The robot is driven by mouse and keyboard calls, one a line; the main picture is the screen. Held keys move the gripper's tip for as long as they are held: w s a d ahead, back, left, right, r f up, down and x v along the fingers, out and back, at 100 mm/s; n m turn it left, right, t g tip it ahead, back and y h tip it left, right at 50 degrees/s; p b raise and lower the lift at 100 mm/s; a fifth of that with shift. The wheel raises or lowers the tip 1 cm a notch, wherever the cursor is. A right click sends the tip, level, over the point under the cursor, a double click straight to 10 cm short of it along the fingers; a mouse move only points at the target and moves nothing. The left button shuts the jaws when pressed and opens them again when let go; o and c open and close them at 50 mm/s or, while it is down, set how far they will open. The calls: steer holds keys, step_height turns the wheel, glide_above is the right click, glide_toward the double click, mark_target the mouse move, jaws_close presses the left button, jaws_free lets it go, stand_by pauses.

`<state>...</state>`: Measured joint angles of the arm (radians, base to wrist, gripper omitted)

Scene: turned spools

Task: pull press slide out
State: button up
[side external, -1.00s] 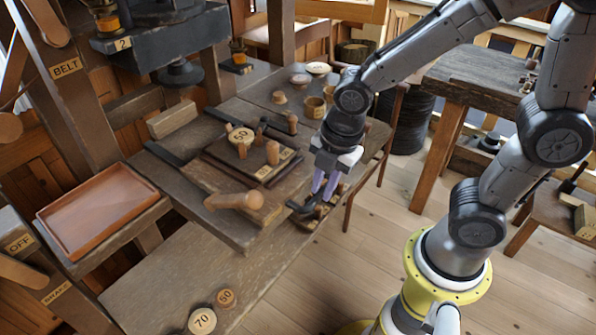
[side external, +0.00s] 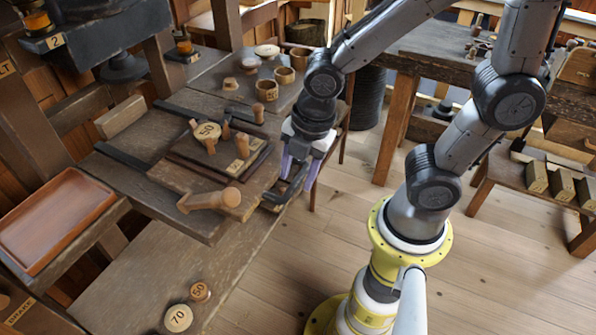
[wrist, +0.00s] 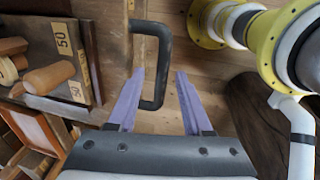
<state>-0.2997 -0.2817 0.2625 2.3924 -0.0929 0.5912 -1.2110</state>
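The press slide (side external: 168,176) is a flat wooden board under the press, carrying a darker plate. A black U-shaped handle (side external: 288,190) is at its front right edge; the wrist view shows the handle (wrist: 164,65) clearly. My gripper (side external: 298,180) is at this handle. In the wrist view its two purple fingers (wrist: 158,82) are apart, with the handle's right bar in the gap between them. There is visible space beside the bar, so the fingers are not closed on it.
A round disc marked 50 (side external: 207,131) and wooden pegs stand on the plate. A round-headed wooden peg (side external: 215,199) sticks out at the front. An empty reddish tray (side external: 55,222) is at left. Discs marked 70 (side external: 178,318) and 50 (side external: 200,291) lie on the lower board. Floor in front is clear.

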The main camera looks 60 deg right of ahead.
steer(key=shift+r, duration=0.1)
step_height(320, 180, up, 13)
steer(key=s, duration=0.2)
steer(key=shift+s+r, duration=0.2)
steer(key=shift+s, duration=0.05)
steer(key=shift+d, duration=0.1)
steer(key=s+d+f+m+t, duration=0.1)
steer(key=s+d+m, duration=0.1)
steer(key=m, duration=0.7)
steer(key=s+d+f+m+t, duration=0.1)
steer(key=s+d+m+t, duration=0.1)
steer(key=m, duration=0.7)
steer(key=shift+d, duration=0.85)
